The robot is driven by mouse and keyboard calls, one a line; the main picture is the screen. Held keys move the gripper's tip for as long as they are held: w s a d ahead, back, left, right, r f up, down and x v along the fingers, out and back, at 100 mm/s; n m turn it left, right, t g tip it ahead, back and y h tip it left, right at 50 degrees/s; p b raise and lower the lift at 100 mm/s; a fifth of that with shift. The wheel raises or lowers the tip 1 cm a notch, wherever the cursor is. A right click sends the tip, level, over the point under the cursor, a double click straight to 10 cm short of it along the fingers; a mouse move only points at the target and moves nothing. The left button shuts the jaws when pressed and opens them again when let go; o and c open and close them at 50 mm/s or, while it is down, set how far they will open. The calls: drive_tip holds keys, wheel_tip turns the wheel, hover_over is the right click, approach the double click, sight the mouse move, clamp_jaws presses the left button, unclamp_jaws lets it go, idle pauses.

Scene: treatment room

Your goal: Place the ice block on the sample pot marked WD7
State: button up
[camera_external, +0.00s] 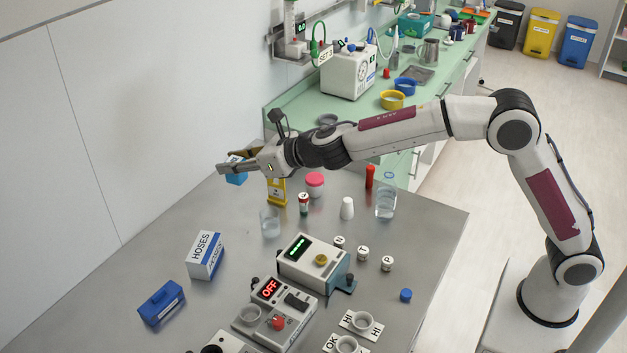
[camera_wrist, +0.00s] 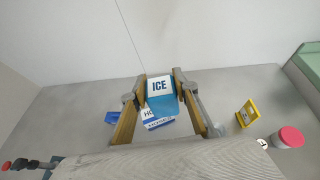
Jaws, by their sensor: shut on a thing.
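The ice block (camera_wrist: 161,104), blue with a white face reading ICE, is held between the fingers of my gripper (camera_wrist: 159,82). In the external view my gripper (camera_external: 228,168) holds the ice block (camera_external: 236,179) in the air above the table's far left part. No WD7 marking is readable. A pot with a pink-red lid (camera_external: 315,184) stands to the right of my gripper, and it also shows in the wrist view (camera_wrist: 290,137). A small pot with a red, white and green look (camera_external: 304,204) stands just in front of it.
A yellow stand (camera_external: 277,192) and a clear beaker (camera_external: 270,223) stand near my gripper. The HOSES box (camera_external: 206,256) and a blue case (camera_external: 161,303) lie nearer at left. A white cone (camera_external: 347,208), a glass (camera_external: 386,203) and devices (camera_external: 312,261) stand further right. The wall bounds the left.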

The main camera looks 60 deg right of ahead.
drive_tip(key=w+d+n+y, duration=0.1)
drive_tip(key=w+d, duration=0.1)
drive_tip(key=d, duration=0.7)
drive_tip(key=w+d+n+y, duration=0.1)
drive_tip(key=w+d, duration=0.1)
drive_tip(key=d, duration=0.7)
drive_tip(key=n+g+y, duration=0.1)
drive_tip(key=y, duration=0.1)
hover_over(314, 177)
wheel_tip(314, 177, down, 12)
drive_tip(key=shift+h, duration=0.3)
drive_tip(key=shift+a, duration=0.1)
drive_tip(key=shift+f, duration=3.1)
drive_tip(key=shift+f, duration=1.9)
drive_tip(key=shift+f, duration=0.15)
